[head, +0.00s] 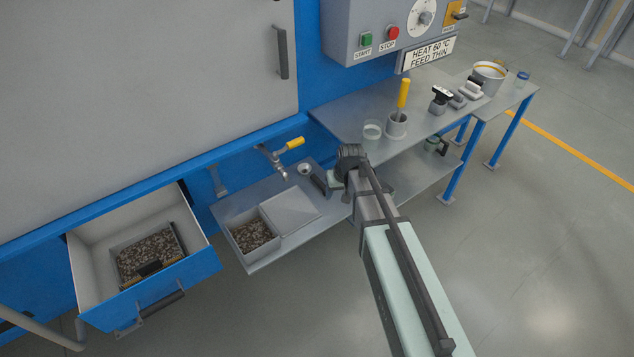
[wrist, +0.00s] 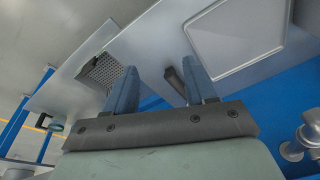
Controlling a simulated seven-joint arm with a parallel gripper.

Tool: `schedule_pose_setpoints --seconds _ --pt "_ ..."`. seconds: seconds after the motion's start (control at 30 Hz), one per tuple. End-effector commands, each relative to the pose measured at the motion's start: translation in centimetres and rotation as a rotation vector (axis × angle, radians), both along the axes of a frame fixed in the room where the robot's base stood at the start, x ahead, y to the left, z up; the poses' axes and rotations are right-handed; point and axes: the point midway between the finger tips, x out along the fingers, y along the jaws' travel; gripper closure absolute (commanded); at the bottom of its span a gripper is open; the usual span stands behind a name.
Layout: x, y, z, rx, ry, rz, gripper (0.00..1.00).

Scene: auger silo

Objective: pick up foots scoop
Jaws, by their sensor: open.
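What looks like the foots scoop lies on the low metal shelf, with a round metal bowl (head: 304,169) and a dark handle (head: 320,185). In the wrist view, the end of the dark handle (wrist: 175,84) shows between the two fingers, closer to the right one. The bowl cannot be made out there. My gripper (wrist: 160,66) is open and empty, with its fingers pointing toward the shelf. In the head view, my arm's end is just right of the handle, and its fingers are mostly hidden. I cannot tell how far above the handle they are.
A pale flat tray (head: 290,212) and a seed-filled bin (head: 252,236) share the shelf. A yellow-handled tap (head: 280,158) juts out left of the scoop. A perforated grey piece (wrist: 101,69) lies left of the fingers. The upper bench (head: 345,112) holds a glass beaker (head: 372,130).

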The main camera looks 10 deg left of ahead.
Motion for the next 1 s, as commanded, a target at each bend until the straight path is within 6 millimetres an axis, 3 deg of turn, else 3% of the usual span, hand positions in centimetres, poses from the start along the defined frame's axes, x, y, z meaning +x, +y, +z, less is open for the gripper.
schedule_pose_setpoints --seconds 0.17,0.2,0.27,0.67,1.0 --pt "5.6 2.8 4.1 0.048 -0.089 0.075 0.45" --pt "7.1 3.6 4.3 0.059 -0.108 0.114 0.45" --pt "8.0 4.2 4.1 0.068 -0.129 0.173 0.45" --pt "8.6 5.0 4.1 0.052 -0.213 0.400 0.45" --pt "10.1 6.4 -0.8 0.051 -0.212 0.403 0.45"
